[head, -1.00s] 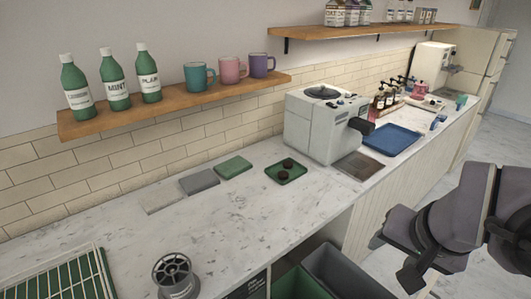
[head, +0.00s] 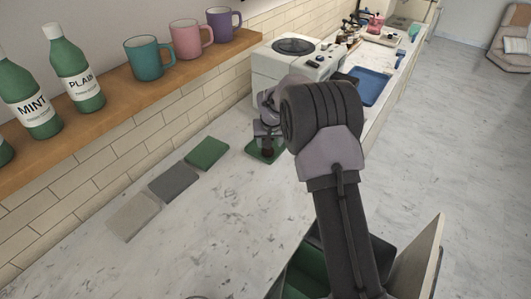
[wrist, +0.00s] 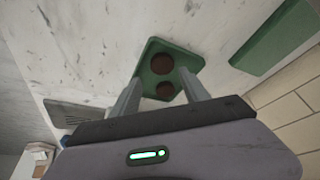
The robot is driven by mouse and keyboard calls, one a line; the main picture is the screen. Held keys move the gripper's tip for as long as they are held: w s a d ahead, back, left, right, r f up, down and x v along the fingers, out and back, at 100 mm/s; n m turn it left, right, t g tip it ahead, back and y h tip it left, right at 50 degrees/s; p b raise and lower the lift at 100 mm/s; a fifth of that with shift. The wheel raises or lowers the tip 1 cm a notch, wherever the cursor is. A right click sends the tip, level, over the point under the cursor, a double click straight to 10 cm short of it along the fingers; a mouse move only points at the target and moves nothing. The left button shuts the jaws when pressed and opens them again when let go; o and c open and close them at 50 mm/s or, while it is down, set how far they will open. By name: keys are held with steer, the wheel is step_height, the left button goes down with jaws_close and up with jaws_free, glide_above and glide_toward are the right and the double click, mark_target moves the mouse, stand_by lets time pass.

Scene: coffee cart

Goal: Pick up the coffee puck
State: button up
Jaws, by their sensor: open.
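Two dark brown round coffee pucks lie on a small green tray (wrist: 155,46). In the wrist view one puck (wrist: 161,64) is farther from my gripper and the other (wrist: 165,91) is nearer, between the fingers. My gripper (wrist: 160,79) is open and empty, pointing at the tray with a finger on each side of the nearer puck. I cannot tell its exact height above the tray. In the head view my arm hides much of the tray (head: 254,153), and my gripper is over it.
A white coffee machine (head: 262,72) stands just behind the tray. Green (head: 207,152), grey (head: 174,182) and pale (head: 133,215) mats lie to the left. A shelf (head: 175,85) with mugs and bottles runs along the wall. The front counter is clear.

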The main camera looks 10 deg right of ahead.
mark_target(268, 151)
steer(key=b+x, duration=0.1)
steer(key=x, duration=0.6)
steer(key=shift+w+a+f, duration=0.1)
steer(key=shift+w+a, duration=0.05)
steer(key=shift+w, duration=0.15)
steer(key=c, duration=1.1)
steer(key=v, duration=0.2)
steer(key=w+v, duration=0.1)
steer(key=v, duration=0.1)
steer(key=shift+p, duration=0.4)
steer(key=s+d, duration=0.1)
steer(key=s, duration=0.3)
steer(key=s+d+r, duration=0.1)
steer(key=s, duration=0.4)
steer(key=s+d, duration=0.1)
steer(key=s, duration=0.4)
steer(key=shift+d+r+p, duration=0.25)
steer(key=shift+p, duration=0.15)
steer(key=shift+s+d, duration=0.15)
steer(key=shift+s, duration=0.45)
